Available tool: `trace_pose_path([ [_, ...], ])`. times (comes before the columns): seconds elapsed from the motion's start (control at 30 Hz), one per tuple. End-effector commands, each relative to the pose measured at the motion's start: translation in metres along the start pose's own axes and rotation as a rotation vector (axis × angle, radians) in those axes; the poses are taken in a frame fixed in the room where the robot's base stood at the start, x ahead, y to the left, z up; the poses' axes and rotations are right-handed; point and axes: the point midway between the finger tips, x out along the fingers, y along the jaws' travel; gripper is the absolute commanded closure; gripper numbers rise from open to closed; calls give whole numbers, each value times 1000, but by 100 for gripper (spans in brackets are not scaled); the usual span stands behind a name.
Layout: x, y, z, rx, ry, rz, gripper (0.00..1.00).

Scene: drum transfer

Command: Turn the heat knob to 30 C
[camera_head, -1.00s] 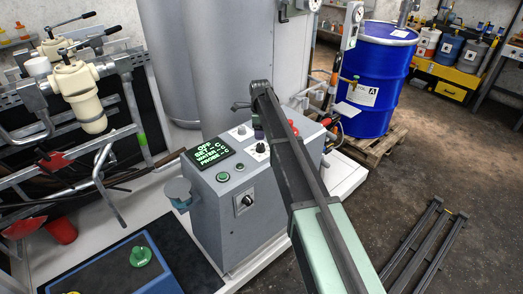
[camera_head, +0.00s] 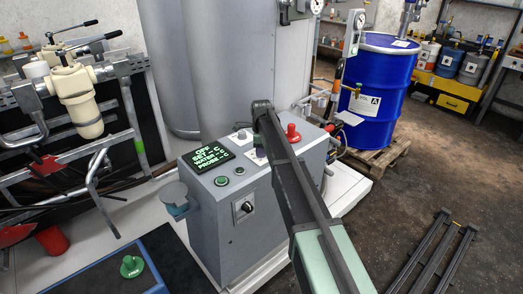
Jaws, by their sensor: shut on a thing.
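The grey control console (camera_head: 205,235) stands in the middle of the view. Its green-lit display (camera_head: 208,157) reads OFF, with SET, WATER and PROBE lines showing dashes and C. My gripper (camera_head: 261,136) is over the console top, at a small knob with a white dial plate (camera_head: 258,157), which I take for the heat knob. The gripper is shut on it. My arm hides most of the knob and the fingertips, so the knob's pointer cannot be read. A black rotary switch (camera_head: 243,208) is on the console's front.
A red mushroom button (camera_head: 293,133), a green button (camera_head: 221,180) and a white-based control (camera_head: 241,134) are close by on the console top. A tall grey tank (camera_head: 235,60) stands behind. A blue drum (camera_head: 377,90) on a pallet is at the right. The right floor is mostly open.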

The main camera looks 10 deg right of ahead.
Motion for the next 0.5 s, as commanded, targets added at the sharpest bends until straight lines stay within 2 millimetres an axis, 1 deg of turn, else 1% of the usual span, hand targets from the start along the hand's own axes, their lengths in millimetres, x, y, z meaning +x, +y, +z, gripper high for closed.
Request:
trace_pose_path([
  [0.27, 0, 0, 0, -32, 0, 0, 87],
  [0.5, 0, 0, 0, -148, 0, 0, 87],
])
